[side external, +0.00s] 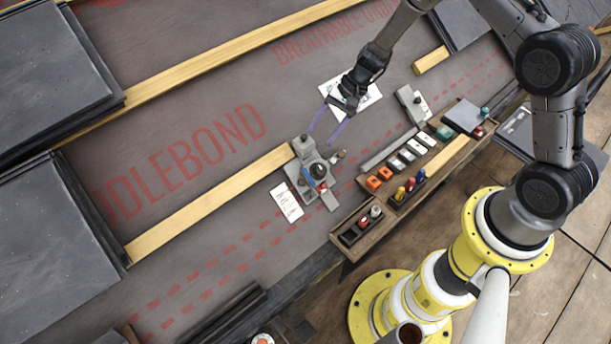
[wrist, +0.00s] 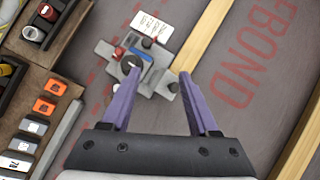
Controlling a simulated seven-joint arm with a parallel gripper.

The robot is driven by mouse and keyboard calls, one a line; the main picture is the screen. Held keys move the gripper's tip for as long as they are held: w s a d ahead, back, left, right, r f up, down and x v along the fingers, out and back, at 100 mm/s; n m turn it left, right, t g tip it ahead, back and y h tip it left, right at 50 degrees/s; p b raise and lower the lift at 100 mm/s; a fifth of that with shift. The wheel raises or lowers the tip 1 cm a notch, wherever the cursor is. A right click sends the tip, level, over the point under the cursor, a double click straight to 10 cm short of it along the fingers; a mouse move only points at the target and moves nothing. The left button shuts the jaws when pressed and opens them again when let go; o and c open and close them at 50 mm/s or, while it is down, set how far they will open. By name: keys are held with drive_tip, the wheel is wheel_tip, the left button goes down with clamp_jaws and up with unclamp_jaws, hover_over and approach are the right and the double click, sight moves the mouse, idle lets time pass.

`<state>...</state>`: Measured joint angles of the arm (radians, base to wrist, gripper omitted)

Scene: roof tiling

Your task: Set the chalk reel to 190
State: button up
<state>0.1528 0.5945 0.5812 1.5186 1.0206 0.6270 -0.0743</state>
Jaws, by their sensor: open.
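The chalk reel (side external: 302,186) is a grey device with a dark round knob, plus small blue and red parts. It sits on the membrane at the end of a wooden batten. It also shows in the wrist view (wrist: 104,48), where the dark knob (wrist: 131,63) carries a pale mark. Any number it is set to is too small to read. My gripper (side external: 322,137) has two purple fingers, spread apart with nothing between them. In the side view it is above and to the upper right of the reel.
A white card (side external: 286,201) lies beside the reel, and a printed sheet (side external: 362,97) lies beneath my wrist. A wooden tray (side external: 432,166) with orange, white and green blocks stands to the right. Slate stacks (side external: 50,70) fill the left. Wooden battens (side external: 205,203) cross the membrane.

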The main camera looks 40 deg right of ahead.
sight(303, 181)
drive_tip(key=shift+g, duration=0.3)
drive_tip(key=x, duration=0.5)
drive_tip(key=s+x, duration=0.1)
drive_tip(key=x, duration=0.4)
drive_tip(key=d+x, duration=0.1)
drive_tip(key=x, duration=0.4)
drive_tip(key=shift+s+a+f, duration=0.1)
drive_tip(key=shift+s+f, duration=0.25)
drive_tip(key=shift+f, duration=0.45)
clamp_jaws()
